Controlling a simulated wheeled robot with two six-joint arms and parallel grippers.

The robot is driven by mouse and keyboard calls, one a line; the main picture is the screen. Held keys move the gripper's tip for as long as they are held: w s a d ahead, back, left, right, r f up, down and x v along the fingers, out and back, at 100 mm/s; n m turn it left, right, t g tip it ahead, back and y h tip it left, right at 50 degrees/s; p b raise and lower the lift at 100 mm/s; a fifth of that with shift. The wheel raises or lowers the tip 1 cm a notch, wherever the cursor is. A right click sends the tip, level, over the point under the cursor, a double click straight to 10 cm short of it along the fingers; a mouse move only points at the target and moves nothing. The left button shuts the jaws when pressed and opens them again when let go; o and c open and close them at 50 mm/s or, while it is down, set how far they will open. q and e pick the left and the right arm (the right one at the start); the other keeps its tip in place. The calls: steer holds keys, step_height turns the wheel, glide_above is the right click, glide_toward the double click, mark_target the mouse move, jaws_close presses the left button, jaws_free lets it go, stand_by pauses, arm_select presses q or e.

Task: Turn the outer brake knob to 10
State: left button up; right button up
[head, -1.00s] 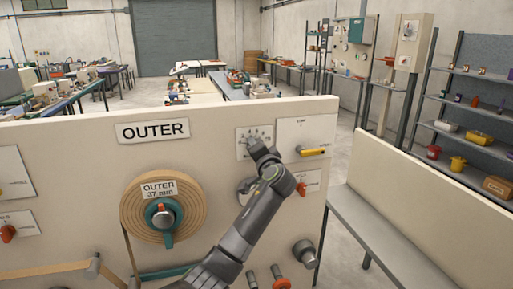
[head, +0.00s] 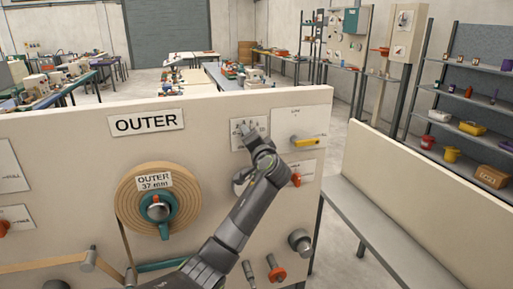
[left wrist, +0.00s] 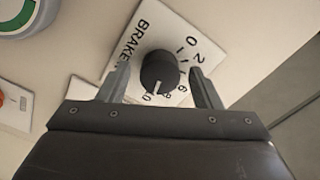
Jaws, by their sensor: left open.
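The black round brake knob (left wrist: 160,72) sits on a white dial plate (left wrist: 128,56) lettered BRAKE, with numbers around it. Its white pointer line points to the low side of the picture, near the 8 and 10 marks; I cannot tell exactly where it rests. The dial plate also shows in the head view (head: 236,142), on the panel right of the OUTER sign, with the knob mostly hidden by my gripper. My left gripper (head: 247,132) is open at the dial, its fingers on either side of the knob. I cannot tell whether they touch it. My right gripper is out of view.
A yellow lever (head: 305,142) is right of the dial and a red-orange lever (head: 296,180) is below it. The OUTER roll (head: 130,200) is to the left. A grey knob (head: 300,241) and an orange knob (head: 277,274) are lower down.

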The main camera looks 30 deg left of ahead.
arm_select(q)
steer(key=b+v, duration=0.5)
steer(key=v, duration=1.2)
steer(key=shift+d+b, duration=0.2)
steer(key=shift+b, duration=0.2)
